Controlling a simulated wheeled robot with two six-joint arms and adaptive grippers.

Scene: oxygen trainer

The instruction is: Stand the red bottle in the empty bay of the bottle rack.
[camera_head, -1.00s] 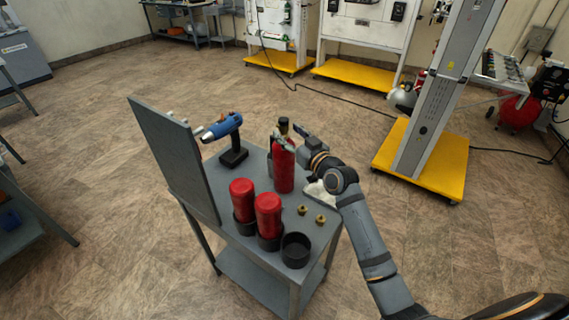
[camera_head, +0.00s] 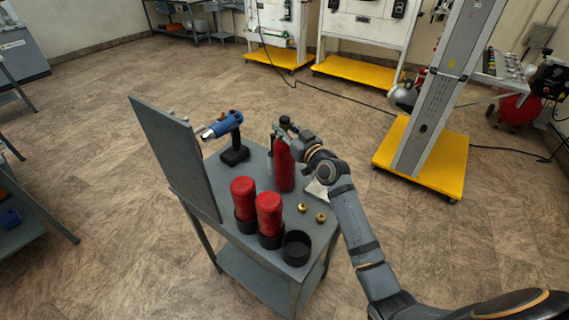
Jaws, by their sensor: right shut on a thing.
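The red bottle (camera_head: 284,172) stands upright at the back of the grey table, its lower end on or just above the tabletop; I cannot tell which. My right gripper (camera_head: 284,132) is shut on it near its top, and the fingers hide its neck. The bottle rack is a row of black round bays at the table's front. Two bays hold other red bottles (camera_head: 243,192) and (camera_head: 269,212). The empty bay (camera_head: 297,247) is the rightmost black ring. My left gripper is not in view.
A grey upright panel (camera_head: 172,158) edges the table's left side. Two brass fittings (camera_head: 302,208) and (camera_head: 321,217) lie between the held bottle and the empty bay. A white item (camera_head: 316,190) lies near my right arm.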

